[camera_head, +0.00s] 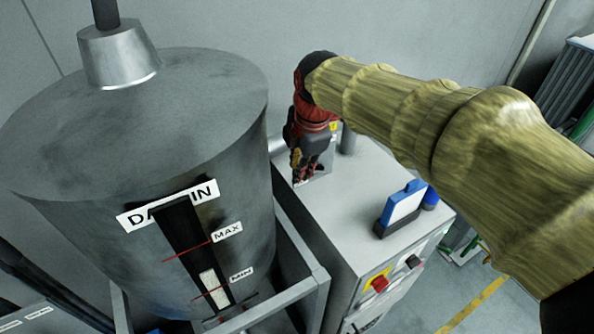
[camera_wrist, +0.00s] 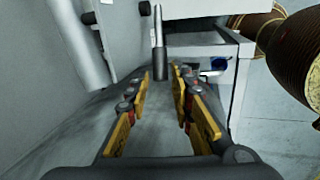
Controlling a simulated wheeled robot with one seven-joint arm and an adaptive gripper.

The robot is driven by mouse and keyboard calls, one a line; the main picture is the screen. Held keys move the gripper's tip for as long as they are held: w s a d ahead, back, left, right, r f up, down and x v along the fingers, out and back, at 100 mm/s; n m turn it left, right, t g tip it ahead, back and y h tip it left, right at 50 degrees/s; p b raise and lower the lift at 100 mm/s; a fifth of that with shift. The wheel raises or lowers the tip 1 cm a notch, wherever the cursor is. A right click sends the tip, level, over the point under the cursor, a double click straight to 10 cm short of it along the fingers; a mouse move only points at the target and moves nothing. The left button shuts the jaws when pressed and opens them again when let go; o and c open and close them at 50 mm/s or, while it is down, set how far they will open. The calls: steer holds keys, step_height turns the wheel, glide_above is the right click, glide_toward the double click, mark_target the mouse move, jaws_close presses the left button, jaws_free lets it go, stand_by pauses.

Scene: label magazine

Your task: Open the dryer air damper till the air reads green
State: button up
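The dryer appears to be the light grey cabinet (camera_head: 345,225) right of the large metal drum. My gripper (camera_head: 300,180) points down over the cabinet's back left part, and the arm hides some of that area. In the wrist view my gripper (camera_wrist: 162,80) has its two fingers apart with nothing held between them. A grey upright rod with a darker lower part (camera_wrist: 160,45) stands ahead, in line with the gap between the fingertips. It may be the damper handle; I cannot tell. No green air reading can be made out in either view.
The drum (camera_head: 225,120) with MAX and MIN marks stands close on the left. A blue-and-white panel (camera_head: 402,205) stands on the cabinet's top. A red button (camera_head: 379,283) and a dark knob (camera_head: 413,262) are on its front. A wall is close behind.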

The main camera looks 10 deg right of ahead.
steer(key=shift+x, duration=1.7)
steer(key=shift+d, duration=0.1)
steer(key=shift+c, duration=0.5)
jaws_close()
